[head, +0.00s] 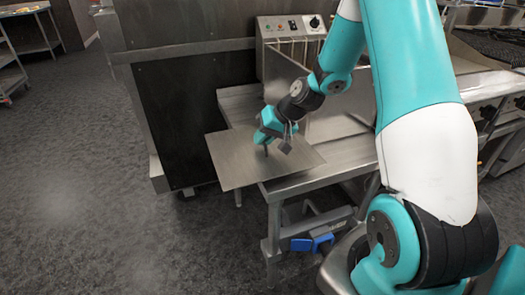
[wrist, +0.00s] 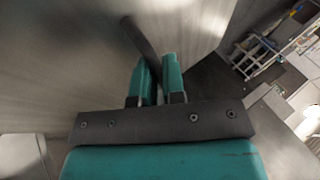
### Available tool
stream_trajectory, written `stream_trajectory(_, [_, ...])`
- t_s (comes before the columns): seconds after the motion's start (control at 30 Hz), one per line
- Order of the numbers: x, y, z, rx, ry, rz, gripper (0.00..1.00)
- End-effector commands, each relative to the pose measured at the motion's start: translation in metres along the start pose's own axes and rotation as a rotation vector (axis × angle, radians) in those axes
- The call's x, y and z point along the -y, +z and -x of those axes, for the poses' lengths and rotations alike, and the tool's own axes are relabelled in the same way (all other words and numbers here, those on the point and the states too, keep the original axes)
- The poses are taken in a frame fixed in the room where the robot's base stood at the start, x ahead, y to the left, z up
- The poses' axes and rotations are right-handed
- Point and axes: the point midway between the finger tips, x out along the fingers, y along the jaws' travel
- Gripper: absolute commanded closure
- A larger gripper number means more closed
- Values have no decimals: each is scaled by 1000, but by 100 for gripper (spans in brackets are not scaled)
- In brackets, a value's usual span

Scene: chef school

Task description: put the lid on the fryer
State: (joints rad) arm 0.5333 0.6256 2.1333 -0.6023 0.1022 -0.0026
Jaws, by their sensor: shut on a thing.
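The lid (head: 228,165) is a flat, thin metal sheet with a dark bar handle (wrist: 138,36) on it. My gripper (head: 268,140) is shut on this handle, and in the wrist view the two teal fingers (wrist: 158,72) close around it. The lid is held roughly level at the front left of the fryer, overhanging the edge of the metal stand. I cannot tell whether it touches the stand. The fryer (head: 286,84) is a metal unit with a control box (head: 291,29) at its back. My arm hides part of the fryer and its opening.
A metal stand (head: 350,157) carries the fryer, with a blue-handled part (head: 312,243) under it. A tall metal cabinet with a dark side panel (head: 200,110) stands at left. A cooking range (head: 485,85) stands at right.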

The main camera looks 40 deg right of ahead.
Motion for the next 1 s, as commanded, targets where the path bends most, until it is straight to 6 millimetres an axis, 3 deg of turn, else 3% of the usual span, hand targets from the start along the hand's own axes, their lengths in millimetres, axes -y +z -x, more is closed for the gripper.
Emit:
stream_trajectory(0.27, [-20,11,-30,1,-1,-1,100])
stream_trajectory(0.67, [-23,12,-35,-1,0,0,100])
stream_trajectory(0.7, [-22,12,-34,0,0,-1,81])
stream_trajectory(0.77, [-22,12,-34,0,0,-1,67])
stream_trajectory(1.0, [-22,12,-33,0,1,-1,64])
